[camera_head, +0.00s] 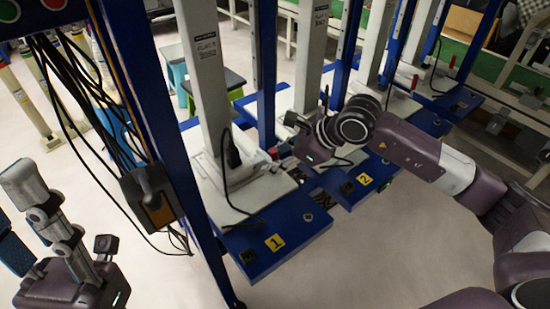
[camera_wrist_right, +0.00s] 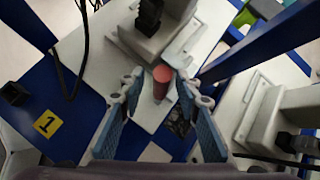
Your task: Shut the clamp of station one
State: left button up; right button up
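Station one is the blue base with a yellow "1" label (camera_head: 275,242), a white plate and a tall white column (camera_head: 205,75). Its clamp shows by a red handle grip (camera_wrist_right: 161,80) at the foot of the column; the rest of the clamp is mostly hidden. My right gripper (camera_head: 280,154) is at this grip, reaching in from the right. In the right wrist view, its fingers (camera_wrist_right: 160,88) stand apart on both sides of the red grip, with gaps visible. My left gripper (camera_head: 18,212) is at the left edge, partly cut off, its fingers apart and empty.
Station two, with a yellow "2" label (camera_head: 365,180), stands just right, with more stations behind. A blue upright post (camera_head: 150,110) with hanging cables and a black-and-orange device (camera_head: 150,197) rises between my left arm and station one. The front floor is clear.

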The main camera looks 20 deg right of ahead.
jog(key=v, duration=1.2)
jog(key=shift+d, duration=0.1)
